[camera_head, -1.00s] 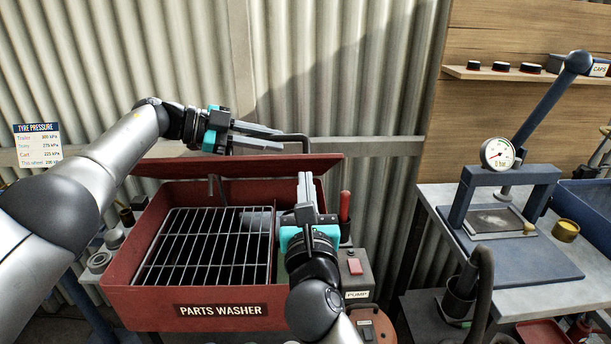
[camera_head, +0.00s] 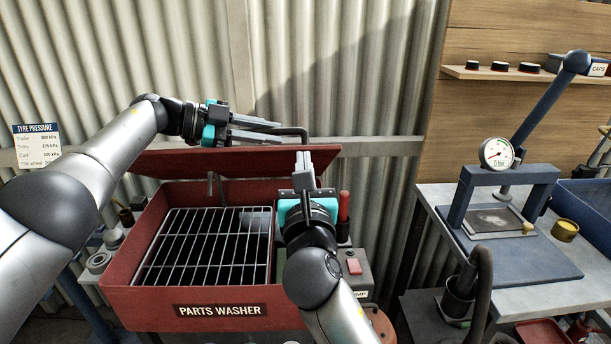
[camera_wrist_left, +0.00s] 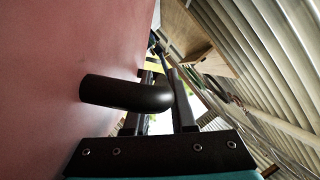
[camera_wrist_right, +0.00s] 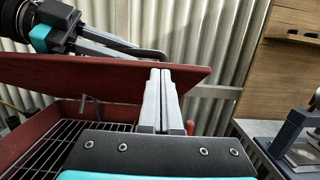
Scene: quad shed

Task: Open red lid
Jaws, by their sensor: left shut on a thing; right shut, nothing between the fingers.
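The red lid (camera_head: 235,161) of the parts washer (camera_head: 215,309) stands raised and tilted at the back of the red basin, whose wire rack shows below. A dark bent handle (camera_wrist_left: 125,94) sticks out from the lid's red face in the left wrist view. My left gripper (camera_head: 280,131) is shut on this handle, at the lid's upper edge. My right gripper (camera_head: 303,160) is shut and empty. It points up in front of the lid's right part, above the basin's right side; whether it touches the lid I cannot tell. It also shows in the right wrist view (camera_wrist_right: 160,75).
A red-handled tool (camera_head: 344,206) and a pump box with a red switch (camera_head: 354,267) stand right of the basin. A press with a gauge (camera_head: 497,153) is on the bench further right. A corrugated wall (camera_head: 340,60) rises close behind the lid.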

